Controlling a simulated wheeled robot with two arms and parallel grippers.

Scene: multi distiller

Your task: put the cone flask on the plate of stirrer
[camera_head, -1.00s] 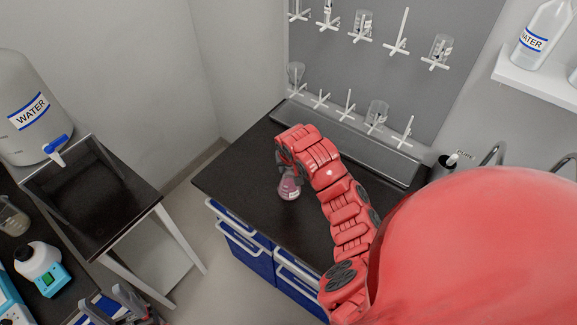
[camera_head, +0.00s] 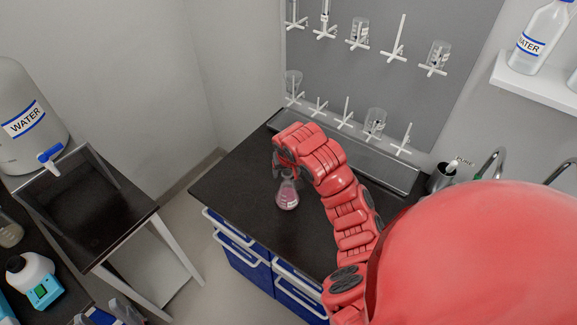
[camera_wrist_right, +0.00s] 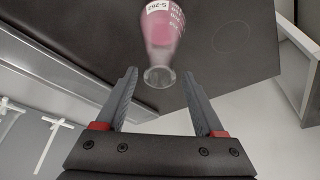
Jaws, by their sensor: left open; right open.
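My right gripper (camera_head: 283,166) is open just above the flask's neck. In the right wrist view, the labelled flask (camera_wrist_right: 162,35) has its clear mouth between the open fingertips of my right gripper (camera_wrist_right: 160,75), with gaps on both sides.
A water tank (camera_head: 28,120) stands by a dark side table (camera_head: 125,215) at left. A drying rack (camera_head: 370,90) with glassware is behind the bench. Bare bench surface surrounds the flask. A water bottle (camera_head: 535,40) sits on the upper right shelf.

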